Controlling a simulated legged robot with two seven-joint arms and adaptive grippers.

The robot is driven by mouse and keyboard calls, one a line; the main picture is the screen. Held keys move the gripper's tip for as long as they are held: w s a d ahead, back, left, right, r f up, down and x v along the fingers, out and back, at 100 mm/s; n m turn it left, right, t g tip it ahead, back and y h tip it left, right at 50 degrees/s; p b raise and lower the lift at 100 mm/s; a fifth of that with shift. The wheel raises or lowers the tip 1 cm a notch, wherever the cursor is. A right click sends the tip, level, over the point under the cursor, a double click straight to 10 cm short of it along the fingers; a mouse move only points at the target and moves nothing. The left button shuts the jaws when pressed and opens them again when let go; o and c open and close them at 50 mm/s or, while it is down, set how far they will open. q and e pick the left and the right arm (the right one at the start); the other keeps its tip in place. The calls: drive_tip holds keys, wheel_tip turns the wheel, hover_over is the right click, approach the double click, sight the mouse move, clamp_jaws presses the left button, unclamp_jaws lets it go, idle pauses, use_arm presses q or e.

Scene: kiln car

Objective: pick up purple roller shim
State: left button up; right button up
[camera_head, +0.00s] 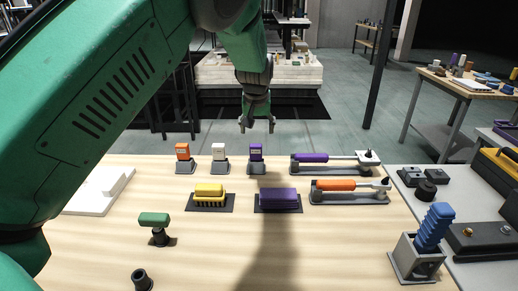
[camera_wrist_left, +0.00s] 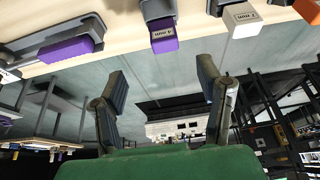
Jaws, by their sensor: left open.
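The purple roller shim (camera_head: 256,152) is a small upright block in a grey stand near the table's far edge. In the left wrist view, the purple shim (camera_wrist_left: 164,41) shows a "4 mm" label at the top, roughly between the fingers in the picture. My left gripper (camera_head: 257,127) is open and empty, apart from the shim and just past it in the head view. Its two spread fingers also show in the left wrist view (camera_wrist_left: 164,88). My right gripper is in neither view.
A white shim (camera_head: 218,153) and an orange shim (camera_head: 182,152) stand in a row left of the purple one. A purple-handled tool (camera_head: 314,158) lies to its right. A purple block (camera_head: 278,199) and a yellow brush-like block (camera_head: 209,191) sit nearer.

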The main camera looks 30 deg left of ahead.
sight(256, 147)
use_arm(q)
drive_tip(key=x, duration=0.2)
drive_tip(key=a+x, duration=0.1)
drive_tip(key=x, duration=0.4)
drive_tip(key=shift+s+a, duration=0.3)
drive_tip(key=shift+w+d+f, duration=0.3)
drive_tip(key=shift+d+f, duration=0.1)
drive_tip(key=shift+f, duration=0.3)
drive_tip(key=x, duration=0.3)
drive_tip(key=shift+w+d+f+b, duration=0.1)
drive_tip(key=shift+d+f+b, duration=0.05)
drive_tip(key=shift+f+b, duration=0.15)
drive_tip(key=shift+w+a+f, duration=0.1)
drive_tip(key=shift+a+f, duration=0.1)
drive_tip(key=shift+a, duration=0.35)
drive_tip(key=c, duration=1)
drive_tip(key=shift+d, duration=0.15)
drive_tip(key=c, duration=0.3)
drive_tip(key=shift+d, duration=0.2)
